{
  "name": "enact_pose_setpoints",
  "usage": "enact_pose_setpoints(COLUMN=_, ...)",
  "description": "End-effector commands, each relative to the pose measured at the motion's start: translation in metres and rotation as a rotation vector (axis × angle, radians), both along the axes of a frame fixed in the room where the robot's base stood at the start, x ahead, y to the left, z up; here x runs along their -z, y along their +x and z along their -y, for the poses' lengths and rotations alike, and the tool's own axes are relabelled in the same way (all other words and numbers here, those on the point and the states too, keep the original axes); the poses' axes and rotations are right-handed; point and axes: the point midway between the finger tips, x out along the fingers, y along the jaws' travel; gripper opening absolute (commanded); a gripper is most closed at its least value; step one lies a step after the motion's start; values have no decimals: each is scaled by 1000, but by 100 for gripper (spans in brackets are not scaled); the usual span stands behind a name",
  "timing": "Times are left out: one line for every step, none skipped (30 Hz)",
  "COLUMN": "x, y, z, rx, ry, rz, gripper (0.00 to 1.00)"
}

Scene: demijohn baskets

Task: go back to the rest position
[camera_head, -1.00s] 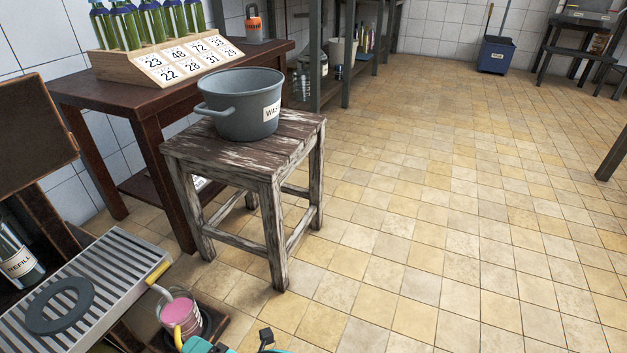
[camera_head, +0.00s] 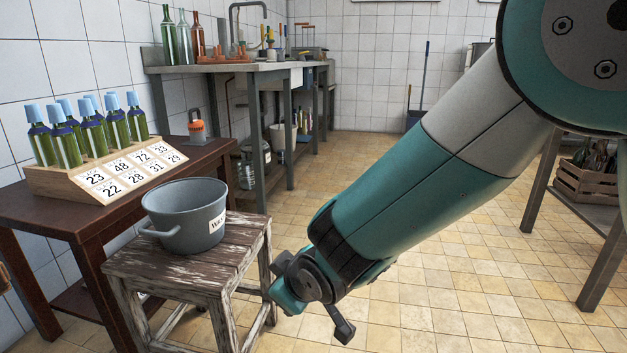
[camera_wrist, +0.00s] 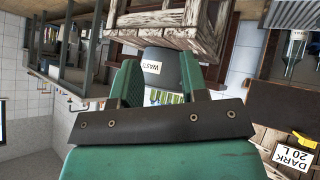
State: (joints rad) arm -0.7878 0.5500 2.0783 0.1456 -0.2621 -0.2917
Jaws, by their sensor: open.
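My gripper (camera_wrist: 160,75) shows in the wrist view with its two teal fingers apart and nothing held between them. In the head view my arm reaches down from the upper right, and its end is low, just right of the wooden stool. The fingertips are not clear there. A grey pot (camera_head: 187,215) with a white label stands upright on the worn stool (camera_head: 175,262). The wrist view is upside down: the pot (camera_wrist: 160,58), labelled WASTE, appears beyond the fingers, with the stool (camera_wrist: 165,38) above it.
A dark table (camera_head: 60,215) at left bears a numbered wooden rack (camera_head: 75,185) with several green bottles. A workbench (camera_head: 240,68) stands behind. A crate (camera_head: 590,180) is at right. The tiled floor (camera_head: 420,310) is mostly clear.

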Motion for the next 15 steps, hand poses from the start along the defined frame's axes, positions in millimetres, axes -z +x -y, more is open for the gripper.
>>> enact_pose_setpoints(x=-36, y=-7, z=30, rx=61, ry=25, rz=-86, gripper=40)
enact_pose_setpoints(x=-49, y=-15, z=45, rx=89, ry=36, rz=-145, gripper=40)
enact_pose_setpoints(x=-66, y=-27, z=65, rx=124, ry=49, rz=-220, gripper=40)
enact_pose_setpoints(x=-78, y=-38, z=78, rx=148, ry=58, rz=-275, gripper=40)
enact_pose_setpoints(x=-90, y=-50, z=91, rx=167, ry=67, rz=-327, gripper=40)
enact_pose_setpoints(x=-103, y=-66, z=107, rx=190, ry=74, rz=-391, gripper=40)
enact_pose_setpoints(x=-112, y=-78, z=117, rx=204, ry=79, rz=-434, gripper=40)
enact_pose_setpoints(x=-120, y=-90, z=127, rx=216, ry=83, rz=-474, gripper=40)
enact_pose_setpoints(x=-130, y=-106, z=138, rx=229, ry=86, rz=-522, gripper=40)
enact_pose_setpoints(x=-136, y=-117, z=146, rx=237, ry=87, rz=-555, gripper=40)
enact_pose_setpoints(x=-142, y=-128, z=153, rx=243, ry=87, rz=-584, gripper=40)
enact_pose_setpoints(x=-149, y=-142, z=161, rx=252, ry=87, rz=-622, gripper=40)
enact_pose_setpoints(x=-154, y=-153, z=167, rx=256, ry=86, rz=-648, gripper=40)
enact_pose_setpoints(x=-159, y=-163, z=172, rx=261, ry=84, rz=-672, gripper=40)
enact_pose_setpoints(x=-165, y=-176, z=179, rx=266, ry=81, rz=-700, gripper=40)
